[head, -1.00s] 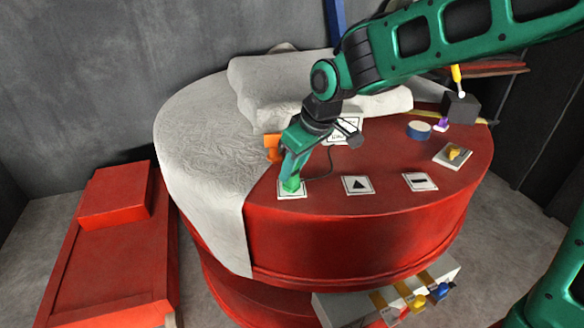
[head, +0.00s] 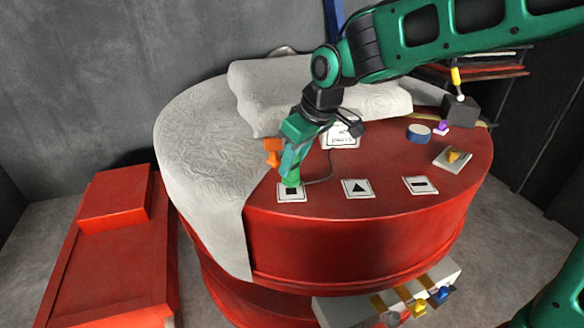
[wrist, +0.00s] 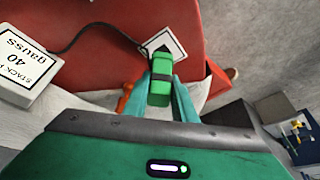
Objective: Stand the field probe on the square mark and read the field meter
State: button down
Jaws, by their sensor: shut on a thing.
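My gripper (head: 290,172) is shut on the green field probe (wrist: 160,85), over the left card on the red table. The black square mark (head: 291,191) shows just below the probe's lower end in the head view. The probe looks raised a little above the card, though the gap is hard to judge. In the wrist view the probe partly covers the card (wrist: 173,42). The meter also stands behind the cards in the head view (head: 341,136).
An orange object (head: 272,150) stands close to the left of my gripper. Cards with a triangle (head: 357,188) and a bar (head: 420,185) lie to the right. A white cloth (head: 210,150) covers the table's left side. A blue cylinder (head: 419,132) stands farther right.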

jog(key=shift+r, duration=2.1)
